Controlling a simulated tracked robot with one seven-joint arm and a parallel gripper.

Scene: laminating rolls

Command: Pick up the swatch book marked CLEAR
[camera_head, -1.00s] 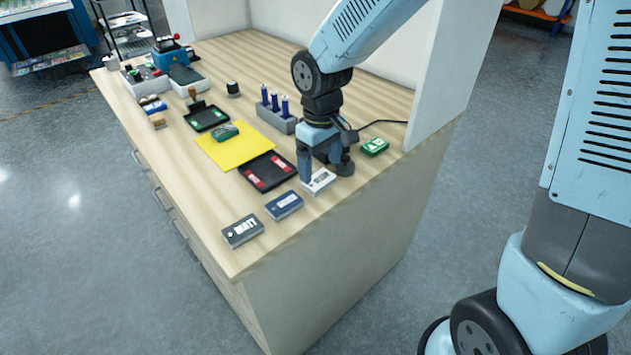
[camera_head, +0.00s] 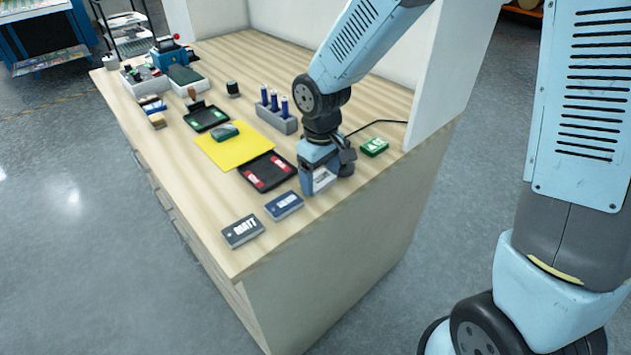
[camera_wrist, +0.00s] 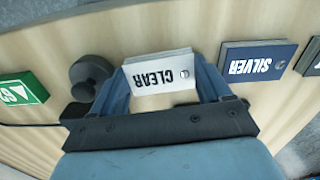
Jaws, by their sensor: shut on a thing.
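The white swatch book marked CLEAR (camera_wrist: 160,78) sits between the two blue fingers of my gripper (camera_wrist: 158,68) in the wrist view, its label upside down there. The fingers are shut on its two short ends. In the head view my gripper (camera_head: 320,176) is at the right part of the counter, with the pale face of the CLEAR book (camera_head: 324,179) showing tilted in the jaws. I cannot tell surely how far it is off the counter.
The blue SILVER book (camera_head: 284,206) and grey MATT book (camera_head: 242,231) lie near the front edge. A dark round-topped object (camera_wrist: 90,72) stands close beside my gripper. A green box (camera_head: 374,147), black-red tray (camera_head: 267,171) and pen block (camera_head: 283,121) are nearby.

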